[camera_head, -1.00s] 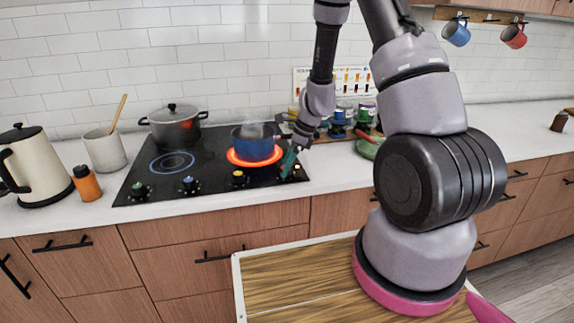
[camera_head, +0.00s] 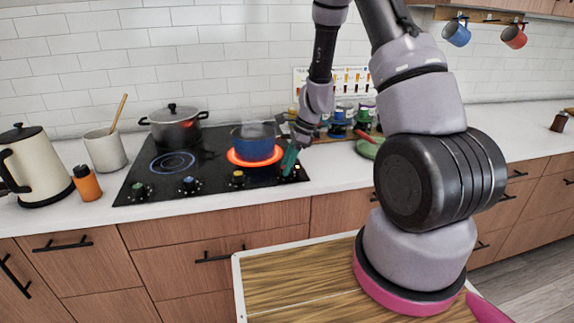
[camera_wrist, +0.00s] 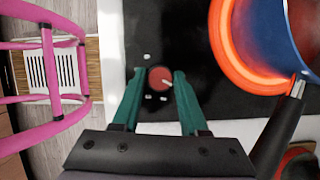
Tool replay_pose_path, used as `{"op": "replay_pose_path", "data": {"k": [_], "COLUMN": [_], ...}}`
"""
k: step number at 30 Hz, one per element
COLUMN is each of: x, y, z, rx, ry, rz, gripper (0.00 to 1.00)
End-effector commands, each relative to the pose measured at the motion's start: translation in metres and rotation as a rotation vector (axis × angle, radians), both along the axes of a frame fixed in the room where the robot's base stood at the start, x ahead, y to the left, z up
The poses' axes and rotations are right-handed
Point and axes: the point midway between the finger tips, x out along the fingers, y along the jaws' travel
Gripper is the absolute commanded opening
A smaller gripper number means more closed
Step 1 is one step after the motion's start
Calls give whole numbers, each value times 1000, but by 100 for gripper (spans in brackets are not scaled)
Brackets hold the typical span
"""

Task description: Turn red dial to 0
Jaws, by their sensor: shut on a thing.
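The red dial (camera_wrist: 160,79) is at the right front of the black cooktop (camera_head: 210,183), and its white pointer mark faces right in the wrist view. My gripper (camera_wrist: 159,73) has its green fingers on either side of the dial, shut on it. In the head view my gripper (camera_head: 289,166) is at the cooktop's right front corner, and its fingers largely hide the red dial. The burner (camera_head: 254,157) beside it glows orange-red under a blue pot (camera_head: 252,147).
Other dials, green (camera_head: 138,190), blue (camera_head: 189,184) and yellow (camera_head: 237,177), line the front edge to the left. A grey pot (camera_head: 175,130) stands behind. Jars and a green pan (camera_head: 368,148) are to the right.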

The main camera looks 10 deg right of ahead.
Motion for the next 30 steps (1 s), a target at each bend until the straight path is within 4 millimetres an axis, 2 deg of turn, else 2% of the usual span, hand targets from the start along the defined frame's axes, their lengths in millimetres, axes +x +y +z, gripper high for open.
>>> {"op": "replay_pose_path", "data": {"k": [15, 30], "x": [3, 4], "y": [-1, 0], "z": [0, 0], "rx": [-1, -1], "ry": [-1, -2], "rz": [383, 506], "gripper": [0, 0]}}
